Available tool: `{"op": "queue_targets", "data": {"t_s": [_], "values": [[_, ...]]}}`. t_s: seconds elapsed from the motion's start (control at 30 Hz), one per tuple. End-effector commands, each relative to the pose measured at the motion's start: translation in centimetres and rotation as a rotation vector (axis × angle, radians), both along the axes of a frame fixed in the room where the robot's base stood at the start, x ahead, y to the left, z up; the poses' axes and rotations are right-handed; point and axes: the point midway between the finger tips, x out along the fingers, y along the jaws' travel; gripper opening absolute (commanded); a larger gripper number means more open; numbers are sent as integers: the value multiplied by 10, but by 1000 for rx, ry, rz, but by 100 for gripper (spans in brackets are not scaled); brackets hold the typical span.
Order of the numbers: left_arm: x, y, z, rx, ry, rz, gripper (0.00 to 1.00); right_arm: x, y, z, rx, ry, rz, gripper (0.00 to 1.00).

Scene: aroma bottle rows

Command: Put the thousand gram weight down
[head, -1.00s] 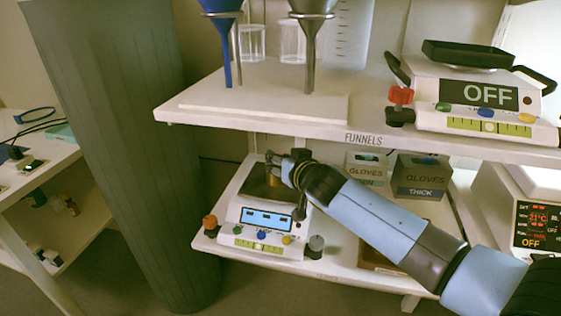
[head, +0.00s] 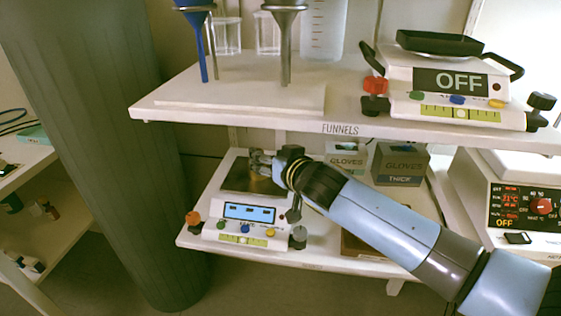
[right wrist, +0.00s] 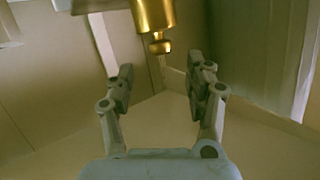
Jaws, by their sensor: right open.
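The brass thousand gram weight (right wrist: 153,16) shows at the top of the right wrist view, with its small knob (right wrist: 160,46) pointing down in the picture. My right gripper (right wrist: 160,82) is open. Its two fingers stand apart on either side below the knob and do not touch the weight. In the head view my right gripper (head: 262,163) is over the plate of a white balance (head: 213,225) on the lower shelf. It hides most of the weight there, so how the weight rests is hard to see. My left gripper is not in view.
The upper shelf (head: 235,122), with funnels (head: 287,50) and a scale reading OFF (head: 458,82), overhangs the balance. Glove boxes (head: 400,165) stand behind my right arm. A grey column (head: 110,150) stands at left.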

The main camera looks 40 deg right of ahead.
Motion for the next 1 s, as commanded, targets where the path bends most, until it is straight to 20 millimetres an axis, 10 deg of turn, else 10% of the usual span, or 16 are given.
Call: {"op": "queue_targets", "data": {"t_s": [0.4,1.0], "values": [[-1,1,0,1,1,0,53,-65,13,21,0,0,0,54],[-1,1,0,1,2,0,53,-67,13,22,0,0,0,54]]}}
